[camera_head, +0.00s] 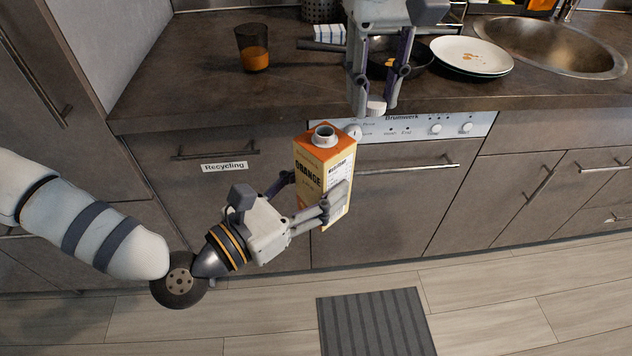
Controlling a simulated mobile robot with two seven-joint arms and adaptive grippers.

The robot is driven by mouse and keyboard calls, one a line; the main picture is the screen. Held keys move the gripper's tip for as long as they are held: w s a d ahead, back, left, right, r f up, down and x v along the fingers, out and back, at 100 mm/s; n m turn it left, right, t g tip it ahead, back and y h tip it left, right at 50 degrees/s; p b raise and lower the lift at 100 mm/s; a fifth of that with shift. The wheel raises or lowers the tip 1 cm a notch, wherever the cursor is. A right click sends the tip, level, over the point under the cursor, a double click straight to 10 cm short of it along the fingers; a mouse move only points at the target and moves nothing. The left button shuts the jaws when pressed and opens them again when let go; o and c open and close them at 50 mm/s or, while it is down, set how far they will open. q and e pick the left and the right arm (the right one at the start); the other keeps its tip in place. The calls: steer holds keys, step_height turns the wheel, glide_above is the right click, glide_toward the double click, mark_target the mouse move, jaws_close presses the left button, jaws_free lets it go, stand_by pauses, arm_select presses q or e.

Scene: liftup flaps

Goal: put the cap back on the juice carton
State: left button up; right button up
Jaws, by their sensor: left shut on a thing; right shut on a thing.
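An orange juice carton (312,165) is held upright, slightly tilted, in front of the counter, with its round white spout (324,136) open at the top. My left gripper (322,204) is shut on the carton's lower part, with a finger on either side. My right gripper (375,98) comes down from the top of the view and is shut on a small white cap (376,106) between its fingertips. The cap is above and to the right of the spout, apart from it in the picture. The exact depth between them cannot be told.
A glass of orange juice (253,48) stands on the counter (190,85). A dark pan (412,62), stacked plates (470,53) and a sink (550,42) are behind and right of my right gripper. Cabinet fronts with handles (213,155) lie behind the carton. A striped mat (375,325) lies on the floor.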

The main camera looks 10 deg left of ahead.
mark_target(319, 167)
steer(key=shift+o, duration=0.2)
steer(key=s+a+r+n, duration=0.1)
steer(key=s+a+r, duration=0.1)
steer(key=a+r, duration=0.2)
steer(key=shift+a, duration=0.95)
steer(key=shift+f, duration=2.05)
steer(key=shift+f, duration=0.9)
steer(key=shift+c, duration=0.2)
steer(key=shift+f, duration=0.55)
